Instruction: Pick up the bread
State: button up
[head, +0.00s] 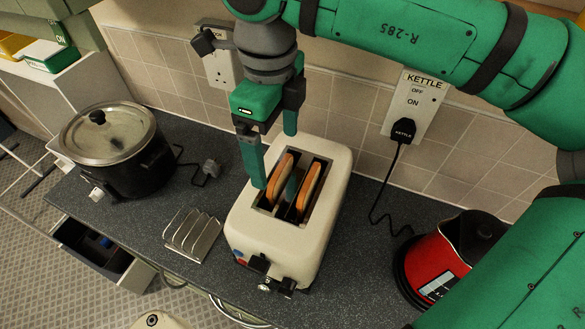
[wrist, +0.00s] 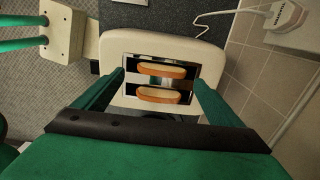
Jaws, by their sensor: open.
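Two slices of bread stand in the slots of a cream toaster (head: 258,239) on the dark counter. The left slice (head: 281,177) and the right slice (head: 309,186) show their brown crust edges above the slots. In the wrist view the slices (wrist: 162,71) and (wrist: 163,94) lie across the picture inside the toaster's opening (wrist: 205,58). My gripper (head: 271,159) is open and empty, pointing down over the toaster's back left part. In the wrist view its fingers (wrist: 160,92) stand at either side of the slots. I cannot tell whether they touch the toaster.
A slow cooker (head: 110,145) with a lid stands at the left. A metal toast rack (head: 192,236) is left of the toaster. A red kettle (head: 436,265) stands at the right, and a black cord (head: 378,205) hangs from the wall socket. The tiled wall (head: 340,124) is close behind.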

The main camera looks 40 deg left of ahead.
aim_at(279, 166)
jog(key=f, duration=0.5)
jog(key=shift+w+f, duration=0.3)
notch_tip(279, 166, down, 5)
jog(key=shift+s+d+r, duration=0.1)
jog(key=c, duration=0.8)
